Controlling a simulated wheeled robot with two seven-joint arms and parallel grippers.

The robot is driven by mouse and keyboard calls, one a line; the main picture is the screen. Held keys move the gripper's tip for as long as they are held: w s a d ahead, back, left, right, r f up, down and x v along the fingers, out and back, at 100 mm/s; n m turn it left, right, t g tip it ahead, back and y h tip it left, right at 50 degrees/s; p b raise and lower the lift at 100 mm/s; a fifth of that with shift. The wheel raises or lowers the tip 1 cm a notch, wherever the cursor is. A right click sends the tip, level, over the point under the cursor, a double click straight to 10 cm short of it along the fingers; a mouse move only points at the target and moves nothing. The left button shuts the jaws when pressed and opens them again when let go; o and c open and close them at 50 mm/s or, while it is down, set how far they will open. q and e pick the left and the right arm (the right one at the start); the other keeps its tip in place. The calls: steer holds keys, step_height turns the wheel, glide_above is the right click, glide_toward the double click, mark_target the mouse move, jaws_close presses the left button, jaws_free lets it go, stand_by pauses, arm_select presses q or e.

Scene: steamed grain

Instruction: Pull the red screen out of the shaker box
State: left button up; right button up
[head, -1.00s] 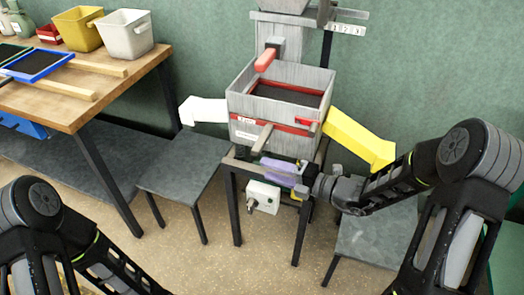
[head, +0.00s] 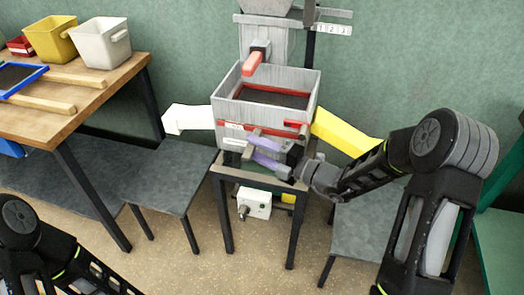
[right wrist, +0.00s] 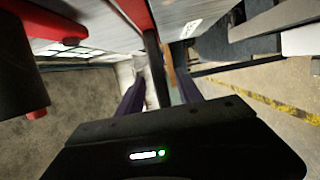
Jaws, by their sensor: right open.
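The grey shaker box (head: 226,108) stands on a small dark table in the middle of the head view. The red screen (head: 279,132) sits in it: its red edge shows along the box's front, and a dark mesh with a red rim shows inside. A grey-brown bar (head: 252,141) sticks out of the front. My right gripper (head: 251,149) is open, its purple fingers one above the other around the bar; I cannot tell whether they touch it. In the right wrist view, the fingers (right wrist: 158,90) point at the red and grey front. My left gripper is out of view.
A white chute (head: 185,118) leaves the box on the left, above a grey stool (head: 172,180). A yellow chute (head: 343,133) leaves on the right, near my right arm. A white control box (head: 254,204) hangs below. A wooden bench (head: 85,105) with bins stands left.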

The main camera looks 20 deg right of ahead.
steer(key=x, duration=0.6)
jaws_close()
stand_by(0.4)
stand_by(0.9)
stand_by(0.4)
stand_by(1.3)
